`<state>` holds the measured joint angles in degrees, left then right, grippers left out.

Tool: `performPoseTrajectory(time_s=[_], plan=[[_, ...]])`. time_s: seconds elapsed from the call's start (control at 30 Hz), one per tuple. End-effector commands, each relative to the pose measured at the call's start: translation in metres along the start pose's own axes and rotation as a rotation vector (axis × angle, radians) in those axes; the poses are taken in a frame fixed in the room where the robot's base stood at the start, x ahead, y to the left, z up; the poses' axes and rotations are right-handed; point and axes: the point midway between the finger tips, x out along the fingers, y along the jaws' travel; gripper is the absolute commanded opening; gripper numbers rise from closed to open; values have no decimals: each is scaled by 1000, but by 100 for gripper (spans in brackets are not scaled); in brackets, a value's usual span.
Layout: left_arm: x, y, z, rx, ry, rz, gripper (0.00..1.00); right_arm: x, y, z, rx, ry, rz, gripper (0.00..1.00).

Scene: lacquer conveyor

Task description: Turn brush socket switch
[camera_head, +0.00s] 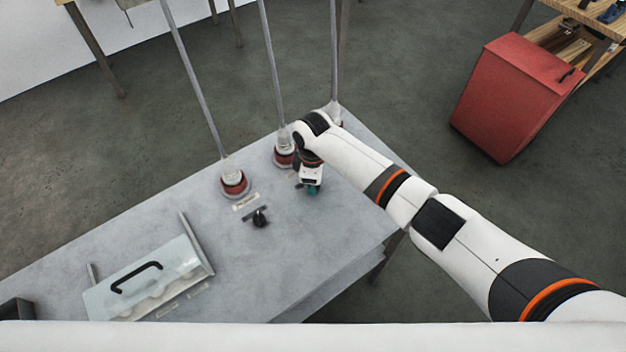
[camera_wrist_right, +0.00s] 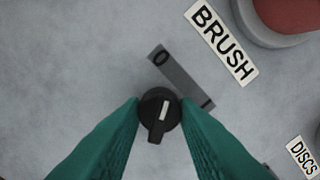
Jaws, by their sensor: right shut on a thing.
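The brush socket switch is a black rotary knob (camera_wrist_right: 158,118) with a white line, in the right wrist view. A grey plate (camera_wrist_right: 178,76) beside it carries a 0 and a bar mark. The white line tilts slightly right of straight up, toward the plate. The label BRUSH (camera_wrist_right: 222,45) lies above right. My right gripper (camera_head: 312,190) reaches down to the table and hides this knob in the head view. Its green fingers (camera_wrist_right: 160,112) are shut on the knob's two sides. My left gripper is not in view.
The grey table (camera_head: 300,245) bears red sockets (camera_head: 234,184) with grey poles, and another black knob (camera_head: 260,218) left of my gripper. A clear-lidded case (camera_head: 150,278) with a black handle sits front left. A DISCS label (camera_wrist_right: 302,157) is at lower right. A red cabinet (camera_head: 515,95) stands beyond.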

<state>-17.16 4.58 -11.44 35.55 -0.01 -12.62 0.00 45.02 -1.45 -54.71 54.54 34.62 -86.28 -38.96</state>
Motion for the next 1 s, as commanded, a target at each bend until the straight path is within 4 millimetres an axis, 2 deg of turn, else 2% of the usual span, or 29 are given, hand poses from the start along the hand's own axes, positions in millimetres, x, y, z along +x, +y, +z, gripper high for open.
performPoseTrajectory(time_s=[0.2,0.23,0.37,0.73,0.87,1.0], plan=[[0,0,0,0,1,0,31,-1,0,1,-3,-3,-2,5],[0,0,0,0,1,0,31,-1,0,1,-3,-3,-2,30],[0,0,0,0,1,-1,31,-1,0,1,-2,-2,-2,50],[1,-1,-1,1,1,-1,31,-6,0,1,-1,-2,-2,50],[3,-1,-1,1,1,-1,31,-25,-1,1,-2,-4,-4,50],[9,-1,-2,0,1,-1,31,-55,-1,1,-3,-4,-6,50]])
